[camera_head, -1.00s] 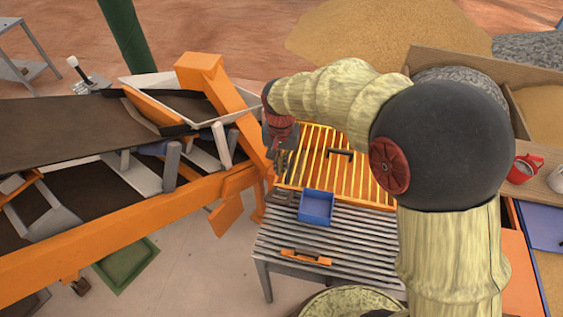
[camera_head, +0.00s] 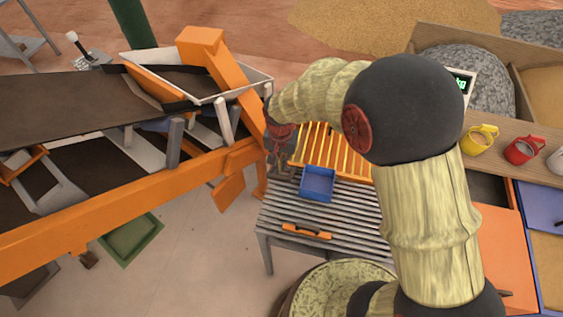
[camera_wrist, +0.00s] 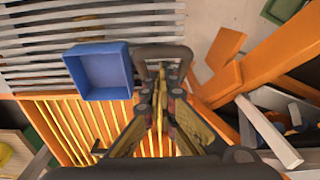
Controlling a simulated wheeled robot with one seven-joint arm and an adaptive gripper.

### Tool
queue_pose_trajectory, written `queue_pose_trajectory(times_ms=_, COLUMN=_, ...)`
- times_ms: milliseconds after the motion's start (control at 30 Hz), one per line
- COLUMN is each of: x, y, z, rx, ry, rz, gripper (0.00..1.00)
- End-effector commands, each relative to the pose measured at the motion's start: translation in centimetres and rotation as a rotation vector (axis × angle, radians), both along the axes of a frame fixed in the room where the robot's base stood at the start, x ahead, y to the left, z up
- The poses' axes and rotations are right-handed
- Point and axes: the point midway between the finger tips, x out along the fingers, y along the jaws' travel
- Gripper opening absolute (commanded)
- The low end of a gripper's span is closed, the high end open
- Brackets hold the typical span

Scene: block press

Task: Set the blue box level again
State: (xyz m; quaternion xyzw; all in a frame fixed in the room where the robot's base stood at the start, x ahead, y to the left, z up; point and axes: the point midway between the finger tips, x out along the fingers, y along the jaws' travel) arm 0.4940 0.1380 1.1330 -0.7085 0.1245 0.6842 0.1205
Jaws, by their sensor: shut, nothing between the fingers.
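The blue box (camera_head: 318,183) is an open, square tray on the grey slatted table (camera_head: 325,215), beside the edge of the orange barred grate (camera_head: 345,150). It also shows in the wrist view (camera_wrist: 104,72), with its open side toward the camera; a slight tilt is hard to judge. My gripper (camera_head: 281,172) is just left of the box in the head view and points down. In the wrist view my gripper (camera_wrist: 161,78) is shut and empty, to the right of the box and apart from it. A grey U-shaped handle (camera_wrist: 163,50) lies at its fingertips; contact is unclear.
An orange conveyor frame (camera_head: 150,190) stands close on the left of my gripper. An orange-handled tool (camera_head: 306,231) lies at the table's front. A yellow mug (camera_head: 480,139) and a red mug (camera_head: 523,150) stand on a ledge at the right. The slats right of the box look clear.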

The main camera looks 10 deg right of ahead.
Motion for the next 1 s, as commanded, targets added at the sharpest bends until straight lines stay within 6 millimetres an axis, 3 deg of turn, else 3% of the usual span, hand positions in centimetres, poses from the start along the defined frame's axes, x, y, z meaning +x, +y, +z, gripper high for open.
queue_pose_trajectory(times_ms=367, x=-2.7, y=1.0, z=-2.2, rx=0.0, ry=0.0, rz=0.001, gripper=0.0)
queue_pose_trajectory(times_ms=667, x=-2.7, y=1.0, z=-1.9, rx=0.0, ry=0.0, rz=0.0, gripper=0.0)
queue_pose_trajectory(times_ms=833, x=-2.2, y=0.7, z=-1.0, rx=0.001, ry=-0.001, rz=-0.001, gripper=0.0)
queue_pose_trajectory(times_ms=1000, x=-0.7, y=-0.1, z=1.5, rx=0.0, ry=0.0, rz=-0.002, gripper=0.0)
